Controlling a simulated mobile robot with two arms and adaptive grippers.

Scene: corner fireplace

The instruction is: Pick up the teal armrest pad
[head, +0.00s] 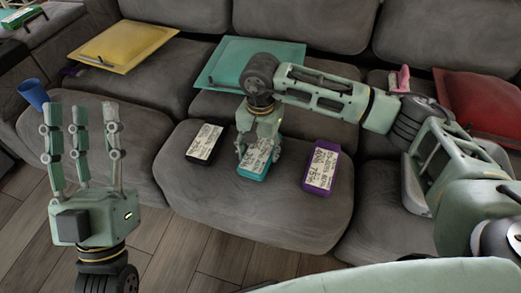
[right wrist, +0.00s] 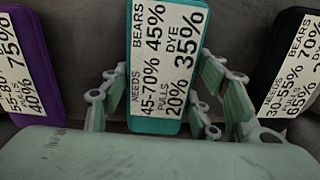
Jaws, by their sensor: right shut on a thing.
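The teal armrest pad (head: 258,160) lies on the front of the grey middle sofa seat, with a white printed label on its face. My right gripper (head: 257,146) reaches down over it from behind, its fingers shut on the pad. In the right wrist view the teal pad (right wrist: 167,50) sits between the fingers, with its lower end near the palm. The pad appears to be on or just above the cushion; I cannot tell which. My left gripper (head: 82,112) is open and empty, fingers pointing up, at the left, away from the pads.
A black labelled pad (head: 204,144) lies left of the teal one and a purple labelled pad (head: 322,166) right of it. Behind are a yellow cushion (head: 124,45), a large teal cushion (head: 225,62) and a red cushion (head: 480,105). A blue cup (head: 34,93) is at left.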

